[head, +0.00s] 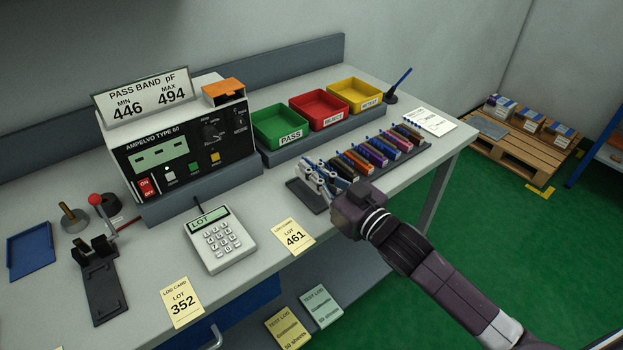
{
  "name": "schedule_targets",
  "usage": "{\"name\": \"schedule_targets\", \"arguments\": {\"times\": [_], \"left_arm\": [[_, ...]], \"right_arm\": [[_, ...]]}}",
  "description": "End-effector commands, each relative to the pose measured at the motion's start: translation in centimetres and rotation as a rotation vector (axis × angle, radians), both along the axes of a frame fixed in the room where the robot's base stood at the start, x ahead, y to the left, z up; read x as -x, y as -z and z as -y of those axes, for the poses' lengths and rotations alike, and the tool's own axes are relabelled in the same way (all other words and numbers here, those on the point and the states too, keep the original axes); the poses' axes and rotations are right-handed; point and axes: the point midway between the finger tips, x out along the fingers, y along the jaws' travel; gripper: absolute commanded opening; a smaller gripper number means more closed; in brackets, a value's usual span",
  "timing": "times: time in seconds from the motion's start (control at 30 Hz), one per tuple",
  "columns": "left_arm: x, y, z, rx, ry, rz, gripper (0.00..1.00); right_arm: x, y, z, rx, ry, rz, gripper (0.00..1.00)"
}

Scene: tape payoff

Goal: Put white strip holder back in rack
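A dark rack (308,196) lies along the bench's right part and holds a row of coloured strip holders, among them blue, orange, purple and red ones. A white strip holder (309,173) shows at the left end of the row, above the bare end of the rack. My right gripper (326,178) is right at this white holder, with its fingers around or beside it. The fingers are small and overlap the holder, so I cannot tell whether they are shut on it or whether it touches the rack. My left gripper is out of view.
Green (282,125), red (320,108) and yellow (355,95) trays stand behind the rack. A meter (180,145), a keypad unit (219,240) and lot cards (294,238) lie to the left. The bench's front edge runs close below the rack.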

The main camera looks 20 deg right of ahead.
Motion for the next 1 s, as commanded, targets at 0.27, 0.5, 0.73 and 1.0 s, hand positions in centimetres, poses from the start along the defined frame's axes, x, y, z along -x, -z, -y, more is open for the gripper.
{"name": "schedule_targets", "arguments": {"times": [0.27, 0.5, 0.73, 1.0], "left_arm": [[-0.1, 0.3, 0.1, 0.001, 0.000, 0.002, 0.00], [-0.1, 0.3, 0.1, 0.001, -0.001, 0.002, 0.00], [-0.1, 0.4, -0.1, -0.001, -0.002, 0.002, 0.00], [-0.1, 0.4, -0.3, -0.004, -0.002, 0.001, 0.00]], "right_arm": [[0.0, 2.9, 0.0, -0.001, 0.000, -0.001, 0.00], [0.0, 2.9, 0.0, -0.001, 0.000, 0.000, 0.00], [0.0, 3.2, 0.0, -0.001, 0.000, -0.001, 0.17], [0.0, 3.2, 0.0, -0.001, 0.000, -0.001, 0.22]]}}
